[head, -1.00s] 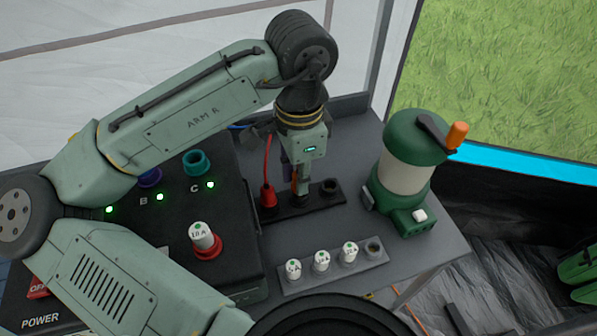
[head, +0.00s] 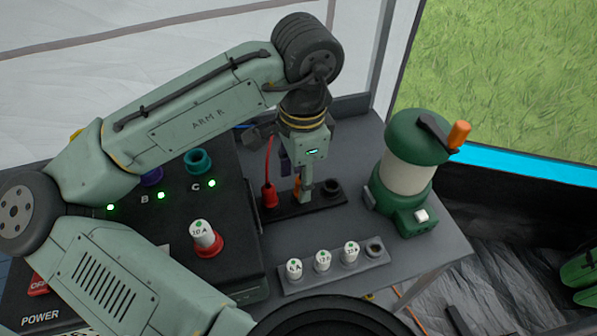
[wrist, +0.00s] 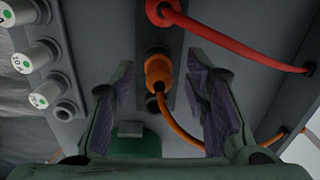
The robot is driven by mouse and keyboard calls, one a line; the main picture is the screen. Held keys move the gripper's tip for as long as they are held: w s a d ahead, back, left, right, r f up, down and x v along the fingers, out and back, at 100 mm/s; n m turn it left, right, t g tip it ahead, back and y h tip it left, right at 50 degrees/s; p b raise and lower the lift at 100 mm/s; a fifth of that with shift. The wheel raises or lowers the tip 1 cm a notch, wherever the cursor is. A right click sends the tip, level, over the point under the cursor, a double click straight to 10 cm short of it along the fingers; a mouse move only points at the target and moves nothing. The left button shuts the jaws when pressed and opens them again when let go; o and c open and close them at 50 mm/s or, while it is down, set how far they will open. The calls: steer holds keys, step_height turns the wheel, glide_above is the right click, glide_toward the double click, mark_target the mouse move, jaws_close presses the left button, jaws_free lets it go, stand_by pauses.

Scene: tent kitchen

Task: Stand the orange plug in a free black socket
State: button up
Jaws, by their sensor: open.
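The orange plug (wrist: 158,74) stands in the middle socket of the black socket strip (head: 272,211), with its orange cable trailing from it. In the head view the plug (head: 297,184) is partly hidden by my gripper (head: 303,188). In the wrist view my gripper (wrist: 160,82) is open, with one purple-padded finger on each side of the plug and a visible gap to both. The red plug (head: 269,195) stands in the socket to the left, and its red cable runs upward. The socket at the strip's right end (head: 331,187) is empty.
A green lantern (head: 408,170) stands right of the strip. In front lies a grey holder (head: 294,286) with several white fuses and one empty hole. A dark power box (head: 235,250) with a fuse in a red socket fills the left.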

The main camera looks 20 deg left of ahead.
steer(key=shift+d+f, duration=0.1)
steer(key=shift+f, duration=0.75)
steer(key=r, duration=0.8)
steer(key=shift+d+r, duration=0.25)
steer(key=shift+r, duration=0.1)
steer(key=shift+a+r, duration=0.1)
steer(key=shift+r, duration=0.35)
steer(key=shift+p, duration=0.3)
